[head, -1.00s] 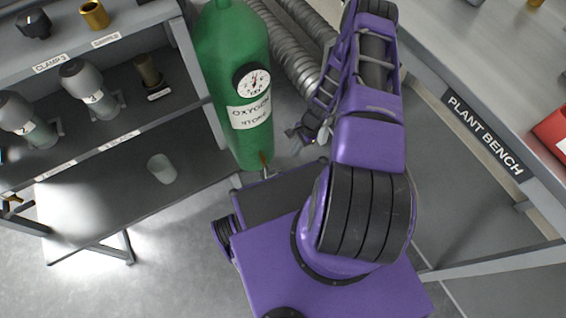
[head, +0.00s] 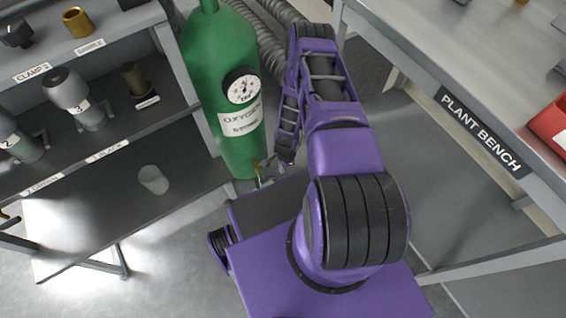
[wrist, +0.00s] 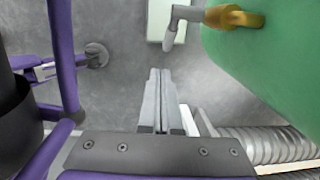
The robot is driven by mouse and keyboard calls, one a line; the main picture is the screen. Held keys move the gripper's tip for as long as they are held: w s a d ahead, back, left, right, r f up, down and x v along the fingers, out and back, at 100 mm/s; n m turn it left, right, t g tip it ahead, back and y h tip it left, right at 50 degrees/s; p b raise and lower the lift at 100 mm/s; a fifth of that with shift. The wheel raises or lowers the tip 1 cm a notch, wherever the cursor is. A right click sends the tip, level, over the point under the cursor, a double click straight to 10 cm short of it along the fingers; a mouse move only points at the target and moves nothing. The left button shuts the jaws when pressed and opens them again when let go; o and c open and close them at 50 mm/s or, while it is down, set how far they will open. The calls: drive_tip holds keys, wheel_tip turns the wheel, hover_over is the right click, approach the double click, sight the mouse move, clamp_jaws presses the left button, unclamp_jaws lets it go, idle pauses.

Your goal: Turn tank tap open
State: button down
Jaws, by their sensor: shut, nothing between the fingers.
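The green oxygen tank (head: 228,75) stands upright between the shelf rack and the bench, with a round gauge and a white label. Its small brass tap (head: 257,168) is low on the tank. In the wrist view the brass tap (wrist: 235,17) juts left from the green tank wall (wrist: 275,60), with a grey bent spout (wrist: 175,28) at its end. My gripper (wrist: 160,72) is shut and empty, below the spout in that view and apart from it. In the head view my wrist is close to the tap's right, with the fingers hard to make out.
A shelf rack (head: 120,165) with grey vessels and a loose cup (head: 153,180) is at left. The plant bench (head: 480,130) is at right. Corrugated hoses (head: 270,40) run behind the tank.

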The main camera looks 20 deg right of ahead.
sight(274, 176)
drive_tip(key=shift+w+a+f, duration=0.2)
drive_tip(key=shift+a+f, duration=0.9)
drive_tip(key=shift+a, duration=0.25)
drive_tip(key=shift+w, duration=0.1)
